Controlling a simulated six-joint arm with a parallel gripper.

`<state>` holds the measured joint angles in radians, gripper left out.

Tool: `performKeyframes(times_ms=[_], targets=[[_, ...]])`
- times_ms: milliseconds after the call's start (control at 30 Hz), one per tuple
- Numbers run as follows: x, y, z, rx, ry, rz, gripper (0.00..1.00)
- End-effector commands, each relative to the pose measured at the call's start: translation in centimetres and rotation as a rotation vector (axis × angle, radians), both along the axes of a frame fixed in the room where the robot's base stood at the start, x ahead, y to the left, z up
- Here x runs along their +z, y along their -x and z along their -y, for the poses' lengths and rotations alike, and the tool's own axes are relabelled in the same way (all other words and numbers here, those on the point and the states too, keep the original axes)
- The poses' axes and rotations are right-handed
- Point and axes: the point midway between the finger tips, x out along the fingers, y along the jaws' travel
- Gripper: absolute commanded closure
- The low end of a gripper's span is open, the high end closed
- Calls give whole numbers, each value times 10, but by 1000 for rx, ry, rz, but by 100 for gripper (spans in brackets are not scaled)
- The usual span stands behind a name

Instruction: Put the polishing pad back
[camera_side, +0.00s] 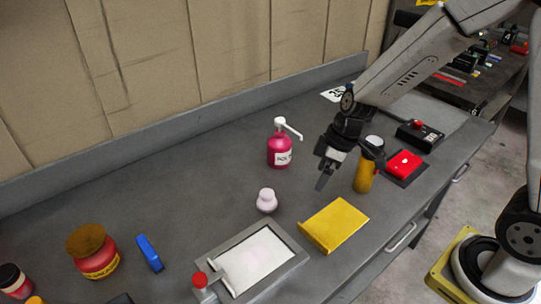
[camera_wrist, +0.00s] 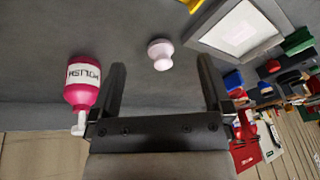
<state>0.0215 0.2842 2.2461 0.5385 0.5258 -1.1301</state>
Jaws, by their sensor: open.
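A small pale pink knobbed piece (camera_side: 267,201), which looks like the polishing pad, stands on the grey bench. In the wrist view it (camera_wrist: 160,54) shows beyond and between my fingers, apart from them. My gripper (camera_side: 324,174) is open and empty, above the bench, to the right of the pad in the side view. In the wrist view both fingers of my gripper (camera_wrist: 163,75) are spread. A grey-framed tray with a white panel (camera_side: 258,263) lies in front of the pad. A pink polish bottle (camera_side: 279,150) with a white pump stands behind it.
A yellow folded plate (camera_side: 336,224) lies right of the tray. A yellow canister (camera_side: 364,178) stands close beside my gripper. A red block on a dark mat (camera_side: 405,165) is further right. A red jar (camera_side: 94,252) and a blue item (camera_side: 150,253) are at left.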

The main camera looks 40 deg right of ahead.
Motion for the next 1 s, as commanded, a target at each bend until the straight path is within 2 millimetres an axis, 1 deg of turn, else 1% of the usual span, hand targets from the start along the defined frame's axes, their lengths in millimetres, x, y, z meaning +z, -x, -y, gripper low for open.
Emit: performKeyframes(times_ms=[33,300,600,800,1000], targets=[[2,7,3,-42,14,-9,0],[6,39,19,-285,83,-38,0],[10,69,32,-541,122,-24,0],[11,79,37,-639,124,-9,0],[11,82,38,-664,124,-7,0]])
